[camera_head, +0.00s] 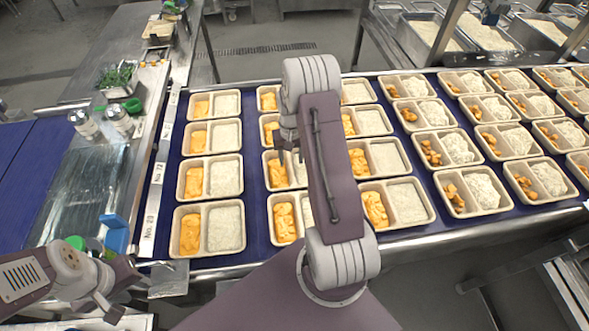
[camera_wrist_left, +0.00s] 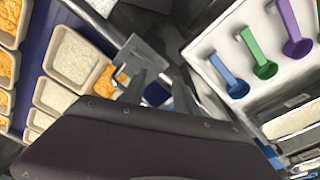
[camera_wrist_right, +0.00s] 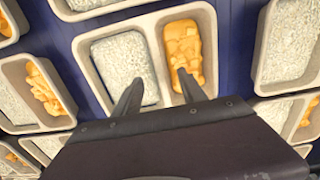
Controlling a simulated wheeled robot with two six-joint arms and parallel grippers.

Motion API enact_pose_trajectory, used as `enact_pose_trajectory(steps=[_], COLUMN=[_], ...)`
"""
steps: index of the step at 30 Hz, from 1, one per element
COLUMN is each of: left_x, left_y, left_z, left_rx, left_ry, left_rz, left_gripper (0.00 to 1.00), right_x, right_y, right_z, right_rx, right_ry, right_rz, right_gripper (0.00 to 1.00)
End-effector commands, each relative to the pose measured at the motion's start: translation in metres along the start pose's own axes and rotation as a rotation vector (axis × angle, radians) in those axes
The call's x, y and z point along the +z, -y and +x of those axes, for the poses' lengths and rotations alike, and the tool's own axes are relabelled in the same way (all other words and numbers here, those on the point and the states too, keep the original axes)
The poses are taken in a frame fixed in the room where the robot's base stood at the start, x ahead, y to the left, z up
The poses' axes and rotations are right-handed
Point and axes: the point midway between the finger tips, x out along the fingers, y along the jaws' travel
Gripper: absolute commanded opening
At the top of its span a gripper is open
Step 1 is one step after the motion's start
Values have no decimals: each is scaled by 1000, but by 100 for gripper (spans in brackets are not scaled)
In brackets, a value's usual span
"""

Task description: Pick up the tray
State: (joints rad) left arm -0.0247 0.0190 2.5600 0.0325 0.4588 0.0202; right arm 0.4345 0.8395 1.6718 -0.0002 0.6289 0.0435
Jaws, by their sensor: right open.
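Beige two-compartment trays, each with white rice and orange food, stand in rows on the blue conveyor. My right gripper (camera_head: 290,158) points down over a tray (camera_head: 272,185) in the second column. In the right wrist view its fingers (camera_wrist_right: 160,88) are apart, with nothing between them, over a tray (camera_wrist_right: 152,38) with rice on the left and orange pieces on the right. Contact with the tray cannot be told. My left gripper (camera_head: 112,308) is low at the left, beside the conveyor. In the left wrist view its fingers (camera_wrist_left: 155,88) are apart and empty.
Blue (camera_wrist_left: 236,86), green (camera_wrist_left: 264,68) and purple (camera_wrist_left: 297,44) scoops lie in a white holder at the left station. Shakers (camera_head: 84,122) and a container of greens (camera_head: 117,78) stand on the left counter. Neighbouring trays sit close together. My right arm hides some trays.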

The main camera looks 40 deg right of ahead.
Motion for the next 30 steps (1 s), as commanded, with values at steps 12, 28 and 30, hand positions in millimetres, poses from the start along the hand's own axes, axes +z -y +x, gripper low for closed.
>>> enact_pose_trajectory(steps=[12, 28, 30], left_x=[-2, -2, -2], left_y=[0, 0, 0], left_z=[-15, -15, -14], left_rx=[0, 0, 0], left_ry=[0, 0, 0], left_rz=[0, 0, 0], left_gripper=[36, 36, 36], right_x=[0, 0, 0], right_y=[1, 1, 1], right_z=[50, 48, 48], right_rx=[0, 0, 0], right_ry=[1, 0, 0], right_rz=[0, 0, -1], right_gripper=[49, 0, 0])
